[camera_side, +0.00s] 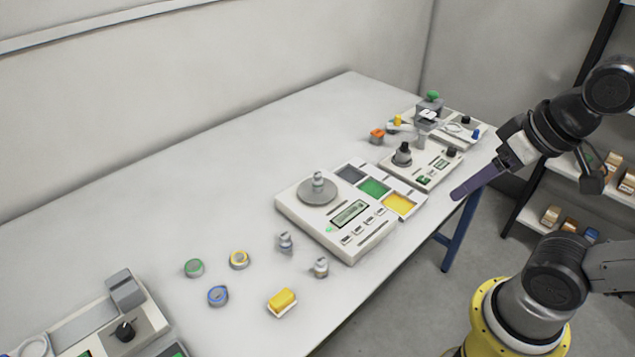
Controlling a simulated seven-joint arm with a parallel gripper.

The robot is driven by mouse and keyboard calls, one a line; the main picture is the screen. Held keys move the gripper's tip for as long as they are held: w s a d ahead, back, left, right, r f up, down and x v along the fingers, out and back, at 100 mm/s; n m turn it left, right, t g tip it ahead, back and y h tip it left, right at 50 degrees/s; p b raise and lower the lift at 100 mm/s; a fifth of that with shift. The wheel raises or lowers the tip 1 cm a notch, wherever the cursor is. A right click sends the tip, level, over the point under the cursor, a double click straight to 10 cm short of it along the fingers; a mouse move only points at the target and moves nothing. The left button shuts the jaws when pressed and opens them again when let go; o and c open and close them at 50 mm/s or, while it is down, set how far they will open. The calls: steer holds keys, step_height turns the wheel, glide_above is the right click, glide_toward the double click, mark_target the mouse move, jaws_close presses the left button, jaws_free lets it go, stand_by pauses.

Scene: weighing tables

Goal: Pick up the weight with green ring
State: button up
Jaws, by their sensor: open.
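The weight with the green ring (194,268) is a small, low grey disc lying on the table, left of the yellow-ringed weight (239,259) and above the blue-ringed weight (217,296). Nothing covers it. My gripper (462,192) is at the right, over the table's right edge, far from the green-ringed weight. The gripper is open and I see nothing held in it. Its long dark purple finger points down and left; the other finger is hard to make out.
A scale (290,207) with a metal weight on its pan stands mid-table beside a tray of coloured compartments (401,204). Two small metal weights and a yellow block (282,300) lie in front. More instruments stand at the back right and lower left. The table's back left is clear.

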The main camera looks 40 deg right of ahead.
steer(key=w+r+m, duration=0.5)
steer(key=r, duration=0.2)
steer(key=w+r+m+g, duration=0.1)
steer(key=w+r+m, duration=0.3)
steer(key=w+m, duration=0.55)
steer(key=m+g, duration=0.1)
steer(key=g, duration=0.3)
glide_above(317, 173)
step_height(317, 173, down, 15)
steer(key=f, duration=0.9)
steer(key=shift+w+a, duration=0.1)
steer(key=shift+a, duration=0.15)
steer(key=shift+s+d+f, duration=0.1)
steer(key=shift+f, duration=1.45)
steer(key=shift+s+d+f, duration=0.1)
steer(key=shift+f, duration=1.4)
jaws_close()
